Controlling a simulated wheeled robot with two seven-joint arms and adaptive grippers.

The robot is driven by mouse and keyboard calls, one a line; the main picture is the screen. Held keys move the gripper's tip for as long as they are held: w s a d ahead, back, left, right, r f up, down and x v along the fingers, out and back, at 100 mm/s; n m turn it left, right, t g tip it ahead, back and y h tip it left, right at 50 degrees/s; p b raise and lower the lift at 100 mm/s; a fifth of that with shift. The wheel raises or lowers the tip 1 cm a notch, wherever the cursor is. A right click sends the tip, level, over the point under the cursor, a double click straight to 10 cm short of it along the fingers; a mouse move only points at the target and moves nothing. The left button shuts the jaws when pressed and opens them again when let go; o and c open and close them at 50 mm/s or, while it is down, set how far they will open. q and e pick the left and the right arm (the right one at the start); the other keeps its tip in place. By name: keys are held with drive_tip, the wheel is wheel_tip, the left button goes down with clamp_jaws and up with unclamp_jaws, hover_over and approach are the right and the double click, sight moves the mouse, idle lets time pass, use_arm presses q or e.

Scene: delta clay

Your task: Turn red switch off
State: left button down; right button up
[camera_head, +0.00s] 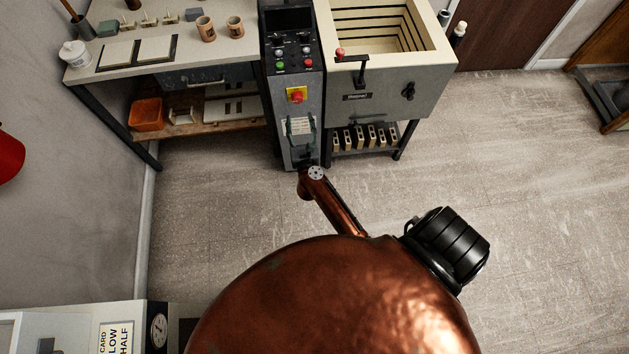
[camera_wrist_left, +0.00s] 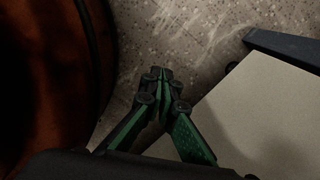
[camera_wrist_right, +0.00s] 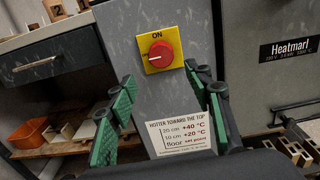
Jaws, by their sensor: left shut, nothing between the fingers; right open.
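The red switch (camera_head: 297,96) is a round knob on a yellow plate on the front of the grey control column (camera_head: 283,125). In the right wrist view the red switch (camera_wrist_right: 160,55) shows whole, with "ON" printed above it and smaller lettering at its left that I cannot read surely. My right gripper (camera_wrist_right: 159,74) is open and empty. Its fingers point up toward the switch, one to each side and lower, apart from it. In the head view my right gripper (camera_head: 299,127) is small, below the switch. My left gripper (camera_wrist_left: 157,75) is shut and empty, and out of the head view.
A kiln (camera_head: 355,100) stands right of the column, with a black lever and red ball (camera_head: 340,52) sticking out. A workbench (camera_head: 95,72) with cups and tiles stands left. A printed label (camera_wrist_right: 181,131) is below the switch. Open floor (camera_head: 545,190) lies right.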

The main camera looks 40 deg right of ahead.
use_arm(q)
drive_tip(key=w+r+p, duration=0.3)
drive_tip(key=r+p, duration=0.5)
drive_tip(key=r, duration=0.1)
drive_tip(key=shift+w+t+p, duration=0.35)
drive_tip(key=shift+w+t, duration=0.05)
use_arm(e)
drive_tip(key=s+a+f+n+g+y, duration=0.1)
drive_tip(key=s+a+f+n+y, duration=0.2)
drive_tip(key=s+f+n, duration=0.5)
drive_tip(key=s+a+f+n+g+y, duration=0.1)
drive_tip(key=s+a+f+n+y, duration=0.2)
drive_tip(key=s+f+n, duration=0.5)
wheel_tip(320, 180, down, 4)
drive_tip(key=n+y, duration=0.1)
drive_tip(key=n, duration=0.6)
drive_tip(key=shift+a+f+g+y, duration=0.2)
drive_tip(key=shift+g+y, duration=0.1)
drive_tip(key=shift+g, duration=0.1)
use_arm(q)
drive_tip(key=shift+r, duration=0.1)
